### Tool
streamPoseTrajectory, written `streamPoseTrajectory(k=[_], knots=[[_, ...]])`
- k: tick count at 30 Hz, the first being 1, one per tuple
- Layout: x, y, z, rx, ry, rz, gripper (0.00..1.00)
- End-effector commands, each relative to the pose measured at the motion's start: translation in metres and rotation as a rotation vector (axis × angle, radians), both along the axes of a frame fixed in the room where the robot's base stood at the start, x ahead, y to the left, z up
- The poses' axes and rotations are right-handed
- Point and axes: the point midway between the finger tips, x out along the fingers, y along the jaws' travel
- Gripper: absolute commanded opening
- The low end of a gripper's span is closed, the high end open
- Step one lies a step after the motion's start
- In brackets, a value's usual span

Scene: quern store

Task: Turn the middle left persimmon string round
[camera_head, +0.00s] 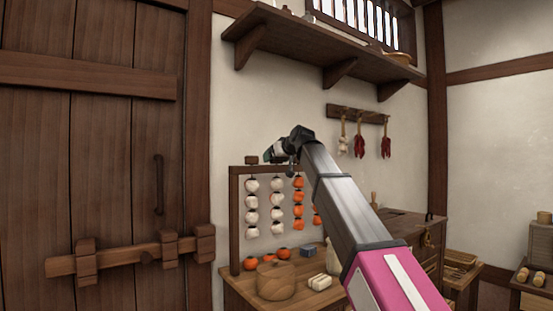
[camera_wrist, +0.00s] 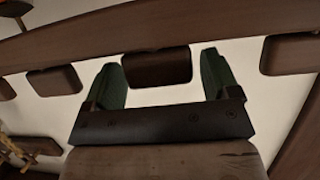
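A dark wooden frame (camera_head: 235,215) holds several hanging persimmon strings. The far left string (camera_head: 251,209) and the middle left persimmon string (camera_head: 277,213) show whitish fruit. The string to their right (camera_head: 298,203) shows orange fruit. A further orange string (camera_head: 316,218) is partly hidden by my arm. My gripper (camera_head: 274,155) is at the frame's top bar, above the middle left string. In the wrist view, my gripper (camera_wrist: 160,60) is open, with a dark wooden block (camera_wrist: 157,70) between its green fingers. Whether the left finger touches the block is unclear.
Similar blocks sit along the bar to the left (camera_wrist: 54,81) and right (camera_wrist: 290,55). A wall shelf (camera_head: 320,48) is above my arm.

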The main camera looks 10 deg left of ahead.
Motion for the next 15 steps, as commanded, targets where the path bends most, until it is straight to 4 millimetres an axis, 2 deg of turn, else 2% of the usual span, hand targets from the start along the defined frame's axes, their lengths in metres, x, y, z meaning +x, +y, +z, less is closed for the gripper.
streamPoseTrajectory(k=[1, 3, 4, 15], knots=[[-0.0001, -0.0001, 0.0000, 0.000, 0.000, 0.000, 0.64], [-0.0001, -0.0002, 0.0001, 0.000, 0.000, 0.000, 0.42], [-0.0001, -0.0002, 0.0000, 0.000, 0.000, 0.000, 0.38], [0.0007, -0.0005, 0.0000, 0.000, 0.001, 0.059, 0.38]])
